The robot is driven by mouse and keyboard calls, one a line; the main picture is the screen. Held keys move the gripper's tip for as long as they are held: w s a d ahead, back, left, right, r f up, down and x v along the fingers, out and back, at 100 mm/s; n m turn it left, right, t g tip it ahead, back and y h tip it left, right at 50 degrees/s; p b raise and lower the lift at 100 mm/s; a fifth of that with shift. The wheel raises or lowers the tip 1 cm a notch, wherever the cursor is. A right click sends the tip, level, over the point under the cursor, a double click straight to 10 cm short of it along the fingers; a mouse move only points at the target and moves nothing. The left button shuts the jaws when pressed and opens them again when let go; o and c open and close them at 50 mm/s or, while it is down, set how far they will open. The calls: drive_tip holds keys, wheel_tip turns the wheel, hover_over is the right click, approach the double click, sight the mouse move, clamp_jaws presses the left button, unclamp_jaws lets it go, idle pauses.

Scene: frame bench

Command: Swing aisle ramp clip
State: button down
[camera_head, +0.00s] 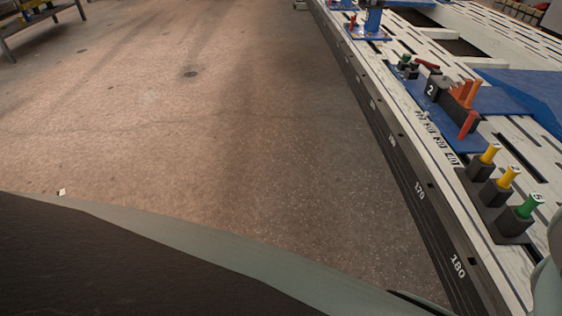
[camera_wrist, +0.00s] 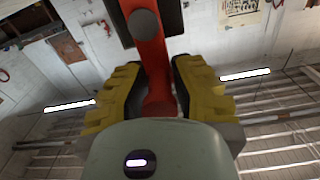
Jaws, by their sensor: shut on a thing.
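My gripper (camera_wrist: 158,88) shows in the wrist view, with yellow fingers and dark pads on both sides of a red lever (camera_wrist: 149,50). It is shut on this lever, whose far end has a dark round knob or pivot (camera_wrist: 145,24). The lever's near end is partly hidden by my pale wrist housing. I cannot tell from the frames which clip the lever belongs to. In the head view, a dark clip fixture with upright orange parts (camera_head: 466,93) and a slanted red part (camera_head: 467,124) sits on the bench. My gripper is outside the head view.
The long slotted bench (camera_head: 452,160) runs along the right, its dark side marked with numbers. Yellow-topped pegs (camera_head: 490,154) and a green-topped peg (camera_head: 527,207) stand in dark holders near its front. A block marked 2 (camera_head: 437,84) stands farther back.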

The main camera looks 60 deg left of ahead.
drive_tip(key=shift+w+a+f+n, duration=0.1)
drive_tip(key=shift+w+a+n, duration=0.15)
drive_tip(key=shift+a+n, duration=0.1)
drive_tip(key=shift+a+n+b, duration=0.15)
drive_tip(key=shift+n+b, duration=0.25)
drive_tip(key=shift+n, duration=0.05)
drive_tip(key=shift+w+a+n+b, duration=0.15)
drive_tip(key=shift+n+b, duration=0.15)
drive_tip(key=shift+n, duration=0.2)
drive_tip(key=shift+w+a+f+n+b, duration=0.15)
drive_tip(key=shift+a+f+n+b, duration=0.1)
drive_tip(key=shift+n+b, duration=0.4)
drive_tip(key=shift+w+a+f+n+b, duration=0.1)
drive_tip(key=shift+a+f+n+b, duration=0.1)
drive_tip(key=shift+n+b, duration=0.4)
drive_tip(key=f+n+b, duration=0.1)
drive_tip(key=n+b, duration=0.2)
drive_tip(key=b, duration=0.1)
drive_tip(key=a+f+n+b, duration=0.1)
drive_tip(key=n+b, duration=0.2)
drive_tip(key=b, duration=0.1)
drive_tip(key=w+a+f+n+b, duration=0.1)
drive_tip(key=n+b, duration=0.2)
drive_tip(key=b, duration=0.1)
drive_tip(key=shift+w+f+n, duration=0.1)
drive_tip(key=shift+n, duration=0.25)
drive_tip(key=shift+d+b, duration=0.1)
drive_tip(key=shift+b, duration=0.3)
